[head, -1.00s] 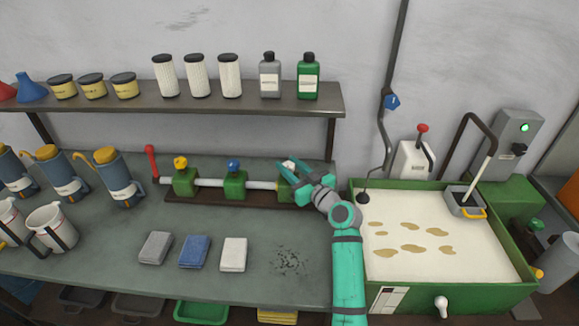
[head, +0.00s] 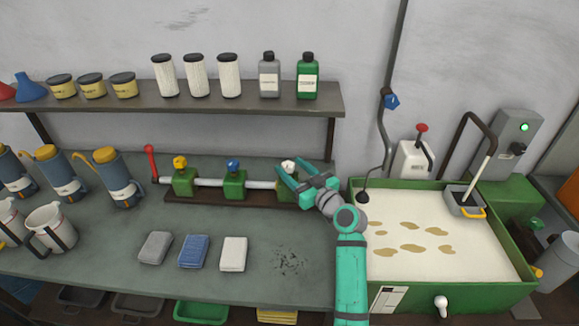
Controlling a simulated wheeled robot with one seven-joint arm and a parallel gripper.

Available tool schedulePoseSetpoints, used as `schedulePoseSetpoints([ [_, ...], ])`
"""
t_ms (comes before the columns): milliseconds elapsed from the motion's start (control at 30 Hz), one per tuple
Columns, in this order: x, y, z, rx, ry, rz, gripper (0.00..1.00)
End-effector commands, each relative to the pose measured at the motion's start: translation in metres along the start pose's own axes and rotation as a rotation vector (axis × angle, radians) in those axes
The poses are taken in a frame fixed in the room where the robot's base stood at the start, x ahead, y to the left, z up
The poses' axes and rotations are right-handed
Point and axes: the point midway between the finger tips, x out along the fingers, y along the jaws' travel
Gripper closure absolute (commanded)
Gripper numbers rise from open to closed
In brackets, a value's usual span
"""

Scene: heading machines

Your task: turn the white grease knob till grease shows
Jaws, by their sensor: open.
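The white grease knob (head: 288,166) sits on top of the rightmost green block of the manifold on the bench. Part of that block is hidden behind my gripper. My gripper (head: 284,179) is open at the knob's near side, with its teal fingers reaching up and left over the block. I cannot tell whether a finger touches the knob. No grease shows around the knob from here.
A yellow knob (head: 180,162) and a blue knob (head: 233,166) stand on the other blocks, with a red lever (head: 151,160) at the left end. Folded cloths (head: 194,251) lie in front. A green-walled tank (head: 440,294) stands to the right. A shelf (head: 200,107) hangs above.

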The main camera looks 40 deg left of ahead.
Motion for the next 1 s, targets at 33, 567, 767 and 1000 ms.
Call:
schedulePoseSetpoints([
  [33, -0.009, 0.001, 0.001, 0.002, 0.001, 0.003, 0.49],
  [567, -0.088, 0.000, 0.000, -0.001, 0.000, 0.001, 0.49],
  [767, -0.091, 0.000, 0.001, 0.000, -0.001, 0.000, 0.49],
  [1000, -0.091, 0.000, 0.001, 0.000, -0.001, 0.000, 0.49],
])
